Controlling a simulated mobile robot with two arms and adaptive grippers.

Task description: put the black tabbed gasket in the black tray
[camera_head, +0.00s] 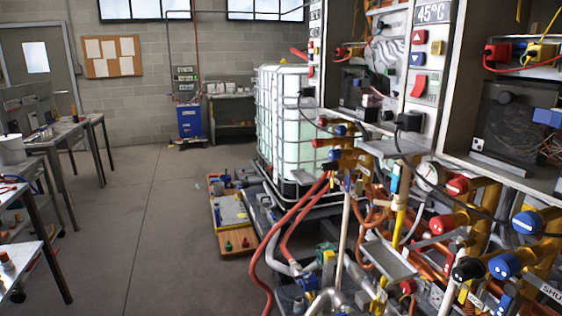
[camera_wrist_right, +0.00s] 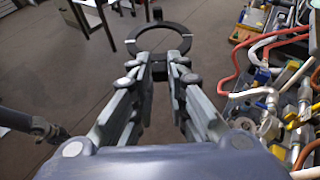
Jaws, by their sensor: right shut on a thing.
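In the right wrist view, the black tabbed gasket (camera_wrist_right: 131,42) is a flat dark ring with small tabs on its edge. My right gripper (camera_wrist_right: 159,72) is shut on its near tab, and the ring sticks out beyond the fingertips, above the floor. Neither the gasket nor my right gripper shows in the head view. My left gripper is not clearly seen in either view. I cannot make out a black tray in these frames.
Heater units with pipes, valves and hoses (camera_head: 290,240) crowd the right side. Metal tables (camera_head: 50,145) line the left. The floor (camera_head: 150,220) between is clear.

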